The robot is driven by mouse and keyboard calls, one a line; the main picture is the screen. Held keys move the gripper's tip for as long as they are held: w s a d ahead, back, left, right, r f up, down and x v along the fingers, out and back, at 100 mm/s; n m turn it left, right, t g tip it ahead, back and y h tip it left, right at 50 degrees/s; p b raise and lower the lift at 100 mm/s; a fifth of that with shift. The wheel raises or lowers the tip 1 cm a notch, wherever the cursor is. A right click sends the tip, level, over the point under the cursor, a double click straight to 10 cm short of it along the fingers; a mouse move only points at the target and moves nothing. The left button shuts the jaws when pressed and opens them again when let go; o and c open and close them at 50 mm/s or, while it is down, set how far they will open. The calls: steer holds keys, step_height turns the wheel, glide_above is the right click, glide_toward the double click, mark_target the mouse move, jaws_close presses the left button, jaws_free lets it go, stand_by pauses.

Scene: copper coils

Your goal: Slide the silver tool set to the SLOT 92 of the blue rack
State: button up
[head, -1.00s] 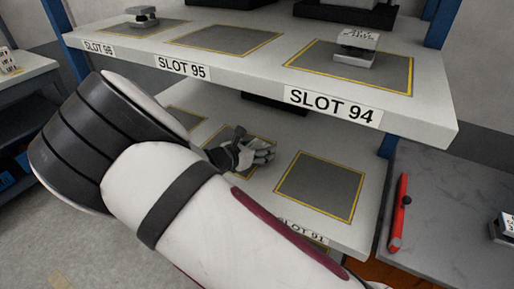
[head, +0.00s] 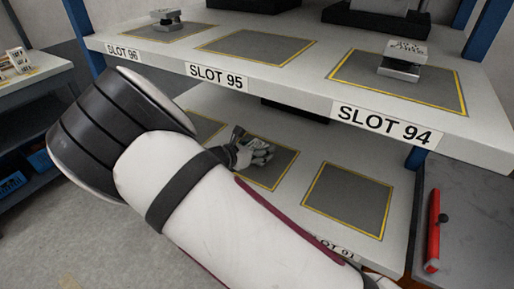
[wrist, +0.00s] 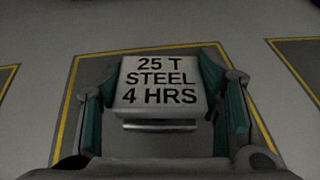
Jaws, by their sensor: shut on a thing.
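The silver tool set (wrist: 163,88) sits between my gripper's fingers in the wrist view. Its top plate reads "25 T STEEL 4 HRS". My gripper (wrist: 162,80) is shut on it, one finger on each side. Both are over a yellow-bordered grey pad. In the head view my gripper (head: 260,155) is over the middle pad (head: 268,177) of the blue rack's lower shelf. The tool set is hard to make out there. My arm hides that pad's slot label, so I cannot read its number.
The SLOT 91 pad (head: 347,199) to the right is bare. The upper shelf (head: 290,87) overhangs, with a tool set (head: 402,61) at SLOT 94 and another (head: 167,20) at the far left. SLOT 95 is empty. A red tool (head: 433,230) lies on the right-hand surface.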

steer(key=shift+a, duration=0.15)
steer(key=o, duration=1.7)
steer(key=shift+c, duration=0.2)
steer(key=v, duration=1.2)
steer(key=shift+f, duration=0.1)
